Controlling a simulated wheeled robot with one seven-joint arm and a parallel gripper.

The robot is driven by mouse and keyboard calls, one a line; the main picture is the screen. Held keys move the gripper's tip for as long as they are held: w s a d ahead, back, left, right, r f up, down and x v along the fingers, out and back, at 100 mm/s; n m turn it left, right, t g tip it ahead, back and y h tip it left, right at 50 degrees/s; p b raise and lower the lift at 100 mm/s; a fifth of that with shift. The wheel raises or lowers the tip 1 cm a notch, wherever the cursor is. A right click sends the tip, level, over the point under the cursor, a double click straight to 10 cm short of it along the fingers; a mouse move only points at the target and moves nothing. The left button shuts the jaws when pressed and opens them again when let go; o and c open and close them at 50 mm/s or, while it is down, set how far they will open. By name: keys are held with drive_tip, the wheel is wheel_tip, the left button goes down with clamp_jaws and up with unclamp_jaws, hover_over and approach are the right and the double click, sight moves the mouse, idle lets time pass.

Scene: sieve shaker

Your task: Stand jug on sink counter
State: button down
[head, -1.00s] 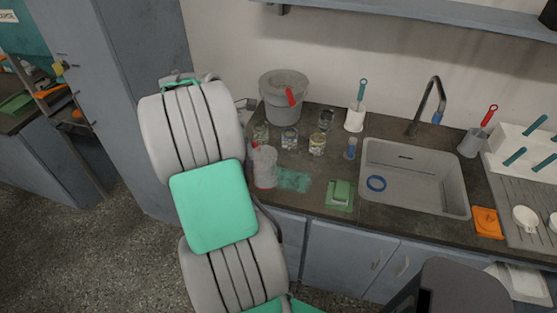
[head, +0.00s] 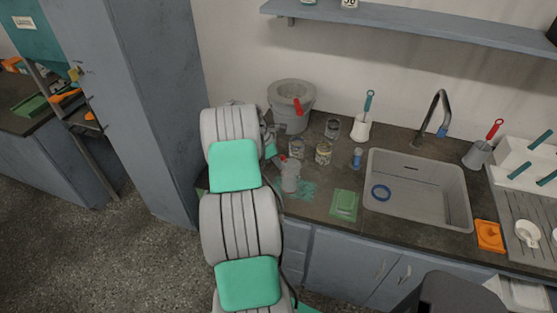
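A pale grey, see-through jug (head: 291,177) with a bit of red near its top is upright at the left part of the sink counter (head: 330,222). It overlaps a teal patch (head: 306,190) in the picture. I cannot tell whether its base touches the counter. My gripper (head: 272,150) is at the jug's upper left, largely hidden behind my arm. Its fingers are not clear, so I cannot tell whether it holds the jug.
A grey bucket (head: 291,116) with a red handle and several glass jars (head: 323,153) stand behind the jug. A tall cabinet (head: 130,110) is left.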

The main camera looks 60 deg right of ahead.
drive_tip(key=c, duration=1.5)
unclamp_jaws()
drive_tip(key=b+v, duration=0.1)
drive_tip(key=v, duration=1.1)
drive_tip(key=w+a+r+m+t, duration=0.1)
drive_tip(key=w+a+r+t, duration=0.1)
drive_tip(key=w+a+r, duration=0.4)
drive_tip(key=w+a+r+m+t, duration=0.1)
drive_tip(key=w+a+r, duration=0.25)
drive_tip(key=a, duration=0.55)
drive_tip(key=a+r+m+t+y, duration=0.1)
drive_tip(key=a+r+m+t, duration=0.1)
drive_tip(key=a, duration=1.1)
drive_tip(key=a+r+m+t, duration=0.1)
drive_tip(key=a+m+t, duration=0.1)
drive_tip(key=a, duration=1.1)
drive_tip(key=s+a+m, duration=0.1)
drive_tip(key=s+a, duration=0.1)
drive_tip(key=a, duration=0.1)
drive_tip(key=s+a+f+y, duration=0.1)
drive_tip(key=s+a, duration=0.1)
drive_tip(key=a, duration=0.1)
drive_tip(key=s+a+f+m+y, duration=0.1)
drive_tip(key=s+a, duration=0.1)
drive_tip(key=a, duration=0.2)
drive_tip(key=shift+s+m+t, duration=0.3)
drive_tip(key=shift+s, duration=0.05)
